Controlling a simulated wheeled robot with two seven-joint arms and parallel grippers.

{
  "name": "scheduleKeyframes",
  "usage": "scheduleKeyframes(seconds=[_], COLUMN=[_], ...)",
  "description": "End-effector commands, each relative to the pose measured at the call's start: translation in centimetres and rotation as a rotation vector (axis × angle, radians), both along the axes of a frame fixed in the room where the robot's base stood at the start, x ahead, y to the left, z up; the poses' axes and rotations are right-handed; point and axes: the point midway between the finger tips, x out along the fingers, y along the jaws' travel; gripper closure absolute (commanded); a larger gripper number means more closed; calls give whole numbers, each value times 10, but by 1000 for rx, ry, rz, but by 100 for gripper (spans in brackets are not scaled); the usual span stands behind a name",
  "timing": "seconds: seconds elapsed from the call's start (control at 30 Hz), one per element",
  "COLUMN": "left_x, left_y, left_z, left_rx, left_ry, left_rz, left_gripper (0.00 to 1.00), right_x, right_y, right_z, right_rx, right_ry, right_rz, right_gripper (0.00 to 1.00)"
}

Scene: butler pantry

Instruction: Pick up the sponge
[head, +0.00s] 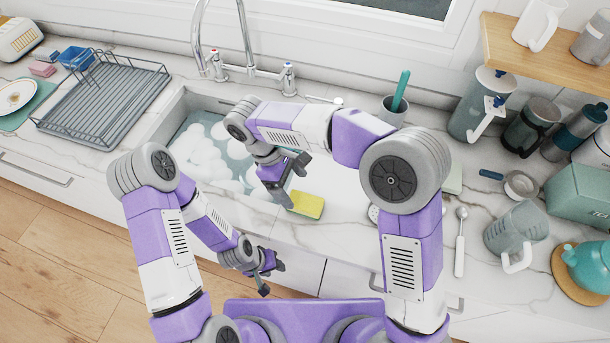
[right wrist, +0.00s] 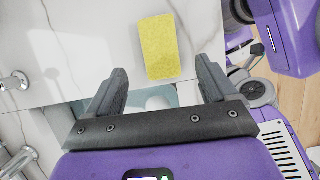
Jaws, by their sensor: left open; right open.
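The sponge (head: 307,205) is yellow with a darker edge and lies flat on the pale marble counter, just right of the sink, near the front edge. In the right wrist view the sponge (right wrist: 159,47) lies beyond my fingertips, roughly in line with the gap between them. My right gripper (head: 291,183) is open and empty, above the counter just up and left of the sponge, apart from it as far as I can tell. Its two fingers (right wrist: 160,78) show spread in the right wrist view. My left gripper (head: 266,273) is open and empty, in front of the counter's front edge.
The sink (head: 190,104) with foamy water is left of the sponge, below the faucet (head: 249,68). A dish rack (head: 100,100) stands further left. A cup with a teal-handled tool (head: 393,112), a spoon (head: 460,240) and a glass jug (head: 516,228) are to the right.

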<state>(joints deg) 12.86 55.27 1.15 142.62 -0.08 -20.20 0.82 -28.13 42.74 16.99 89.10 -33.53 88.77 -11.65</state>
Motion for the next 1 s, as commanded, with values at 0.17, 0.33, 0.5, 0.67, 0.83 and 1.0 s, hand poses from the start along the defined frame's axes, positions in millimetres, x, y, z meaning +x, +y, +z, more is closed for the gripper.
scheduleKeyframes(seconds=[0.17,0.33,0.5,0.67,0.83,1.0], left_x=[-1,-1,-1,-1,-1,-1], left_y=[0,0,0,0,0,0], left_z=[-6,-14,-23,-25,-24,-24], left_rx=[-1,-1,0,0,0,0], left_ry=[3,3,2,2,2,2], left_rz=[0,0,0,0,0,-1], left_gripper=[57,57,57,57,57,57], right_x=[-2,-4,-5,-7,-7,-7], right_y=[-7,-16,-27,-31,-31,-31], right_z=[-17,-36,-59,-68,-68,-68], right_rx=[-1,0,-1,1,2,1], right_ry=[1,2,2,1,-1,0], right_rz=[1,-2,1,1,0,0], right_gripper=[15,15,15,15,15,15])
